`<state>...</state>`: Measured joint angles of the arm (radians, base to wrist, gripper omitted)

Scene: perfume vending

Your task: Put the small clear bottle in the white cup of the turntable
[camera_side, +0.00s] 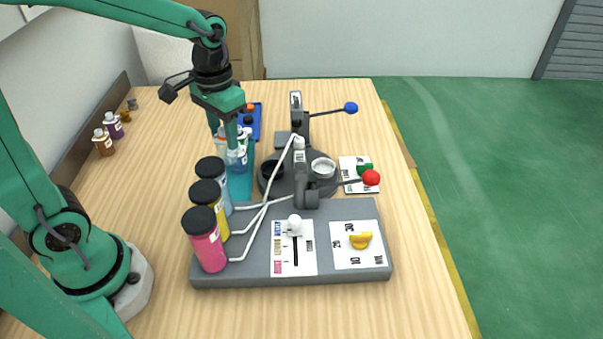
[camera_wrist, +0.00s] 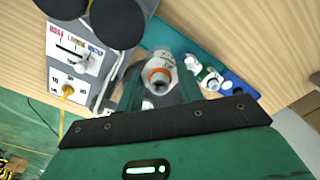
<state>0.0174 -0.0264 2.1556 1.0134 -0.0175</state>
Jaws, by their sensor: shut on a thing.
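My gripper (camera_side: 231,143) points down over the teal tray (camera_side: 241,187), left of the turntable. In the wrist view my gripper (camera_wrist: 159,86) is shut on a small clear bottle (camera_wrist: 161,67) with an orange ring at its neck, its top facing the camera. In the side view the fingers and neighbouring bottles partly hide it; I cannot tell whether its base touches the tray. The dark round turntable (camera_side: 287,188) carries the white cup (camera_side: 323,167) on its right side and a black cup (camera_side: 271,168) on its left.
Other small bottles (camera_wrist: 208,77) stand close beside the held one. A blue cap tray (camera_side: 256,119) is behind. Pink (camera_side: 207,245), yellow (camera_side: 210,206) and blue (camera_side: 213,176) bottles with black lids stand in front. Levers with blue (camera_side: 351,108) and red (camera_side: 371,178) knobs flank the turntable.

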